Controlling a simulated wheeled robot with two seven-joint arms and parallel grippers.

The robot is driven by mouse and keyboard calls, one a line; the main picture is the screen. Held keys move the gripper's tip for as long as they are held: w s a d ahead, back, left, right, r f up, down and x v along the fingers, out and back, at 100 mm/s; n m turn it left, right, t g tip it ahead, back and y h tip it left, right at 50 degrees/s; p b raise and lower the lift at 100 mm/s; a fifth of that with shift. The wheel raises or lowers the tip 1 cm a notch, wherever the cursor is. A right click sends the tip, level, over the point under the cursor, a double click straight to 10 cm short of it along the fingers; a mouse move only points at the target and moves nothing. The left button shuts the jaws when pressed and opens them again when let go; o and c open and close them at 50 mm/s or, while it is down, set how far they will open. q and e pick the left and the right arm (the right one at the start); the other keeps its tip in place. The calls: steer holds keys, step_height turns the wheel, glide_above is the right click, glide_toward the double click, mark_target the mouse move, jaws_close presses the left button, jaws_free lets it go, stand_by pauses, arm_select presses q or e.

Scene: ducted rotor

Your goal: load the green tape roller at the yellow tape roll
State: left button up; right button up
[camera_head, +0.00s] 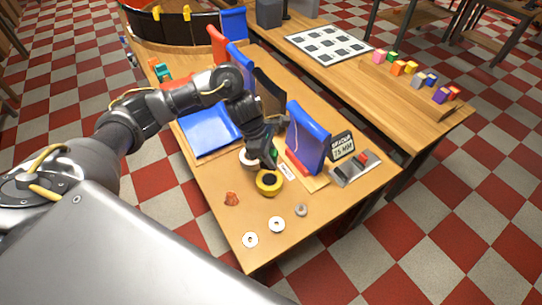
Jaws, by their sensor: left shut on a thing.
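The yellow tape roll (269,184), with a dark centre, lies on the wooden table near its front part. My left gripper (268,161) points down just behind and above this roll. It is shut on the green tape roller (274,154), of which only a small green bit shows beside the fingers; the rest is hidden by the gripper. I cannot tell whether the roller touches the yellow roll. A white roll (248,158) lies just left of the gripper, partly covered by it. My right gripper is not in view.
A blue upright panel (308,138) and a grey device (354,168) with a sign (342,147) stand right of the gripper. White washers (277,224) and an orange piece (231,199) lie in front. A blue tray (210,130) lies behind left.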

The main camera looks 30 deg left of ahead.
arm_select(q)
steer(key=shift+w+f, duration=0.1)
steer(key=shift+f, duration=0.4)
steer(key=shift+f+b, duration=0.65)
steer(key=shift+b, duration=0.1)
steer(key=shift+f+b, duration=1.2)
steer(key=shift+f, duration=0.75)
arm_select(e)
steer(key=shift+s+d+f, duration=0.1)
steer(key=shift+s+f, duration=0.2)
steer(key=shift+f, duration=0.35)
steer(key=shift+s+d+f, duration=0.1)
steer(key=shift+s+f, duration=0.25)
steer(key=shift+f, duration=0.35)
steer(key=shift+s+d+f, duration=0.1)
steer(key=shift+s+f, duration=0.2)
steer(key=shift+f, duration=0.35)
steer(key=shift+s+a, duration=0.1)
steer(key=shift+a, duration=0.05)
arm_select(q)
steer(key=shift+f+b, duration=0.35)
steer(key=shift+b, duration=0.05)
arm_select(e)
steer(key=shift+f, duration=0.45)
arm_select(q)
steer(key=shift+f, duration=0.1)
steer(key=shift+f+b, duration=0.1)
steer(key=shift+b, duration=0.3)
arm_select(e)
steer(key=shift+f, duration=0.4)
